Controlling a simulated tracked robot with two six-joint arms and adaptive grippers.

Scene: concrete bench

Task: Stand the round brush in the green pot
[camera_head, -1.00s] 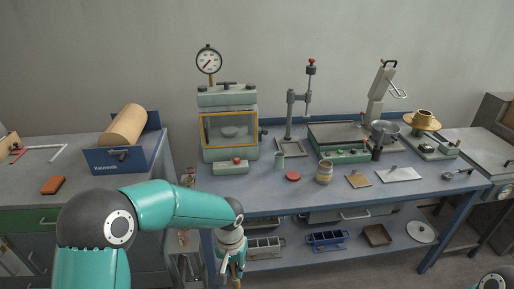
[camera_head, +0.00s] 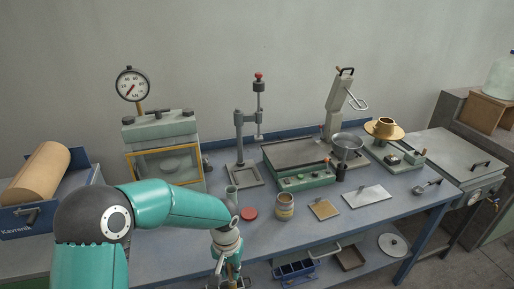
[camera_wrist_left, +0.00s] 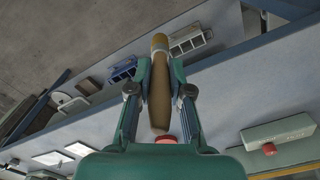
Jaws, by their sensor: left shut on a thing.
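My left gripper (camera_head: 228,276) hangs low at the front edge of the blue-grey bench. In the left wrist view its two fingers (camera_wrist_left: 159,75) are shut on the brown wooden handle of the round brush (camera_wrist_left: 159,98), which lies lengthwise between them. My right gripper is not in view.
A red disc (camera_head: 249,213) and a banded jar (camera_head: 285,205) stand right of the pot. A tan plate (camera_head: 324,209) and a white plate (camera_head: 367,196) lie farther right. A glass-fronted oven (camera_head: 165,165) stands behind my arm. The lower shelf holds a blue rack (camera_head: 296,272).

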